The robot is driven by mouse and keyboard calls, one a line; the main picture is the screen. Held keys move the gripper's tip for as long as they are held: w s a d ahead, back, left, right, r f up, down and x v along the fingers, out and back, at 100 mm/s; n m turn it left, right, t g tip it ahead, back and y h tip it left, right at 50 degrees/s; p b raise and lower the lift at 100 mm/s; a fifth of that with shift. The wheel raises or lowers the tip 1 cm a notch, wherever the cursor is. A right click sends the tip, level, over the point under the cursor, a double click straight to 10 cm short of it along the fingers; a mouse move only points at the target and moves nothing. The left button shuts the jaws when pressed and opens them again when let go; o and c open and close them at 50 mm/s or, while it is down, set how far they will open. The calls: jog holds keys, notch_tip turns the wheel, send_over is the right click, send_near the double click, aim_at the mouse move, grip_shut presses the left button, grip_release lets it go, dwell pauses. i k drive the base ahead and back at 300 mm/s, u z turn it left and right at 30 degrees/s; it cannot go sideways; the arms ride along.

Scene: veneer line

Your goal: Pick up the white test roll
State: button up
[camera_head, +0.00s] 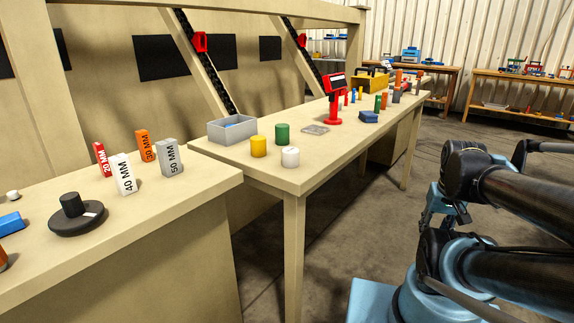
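The white test roll (290,157) looks to be the short white cylinder standing upright near the front edge of the middle table (262,172). A yellow cylinder (258,147) stands to its left and a green cylinder (282,134) stands behind it; both are apart from it. My arm is at the right of the picture, away from the table. My gripper cannot be made out, so its state and anything in it are hidden.
A grey bin (231,129) and a flat grey plate (315,129) are near the roll. A red stand (334,100) rises farther along. Marked blocks (124,175) and a dark round weight (75,215) occupy the left table. Open floor (350,215) lies between table and arm.

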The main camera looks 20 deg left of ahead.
aim_at(289, 154)
jog(key=u, duration=2.75)
jog(key=k, duration=1.1)
jog(key=z, duration=0.9)
jog(key=i, duration=1)
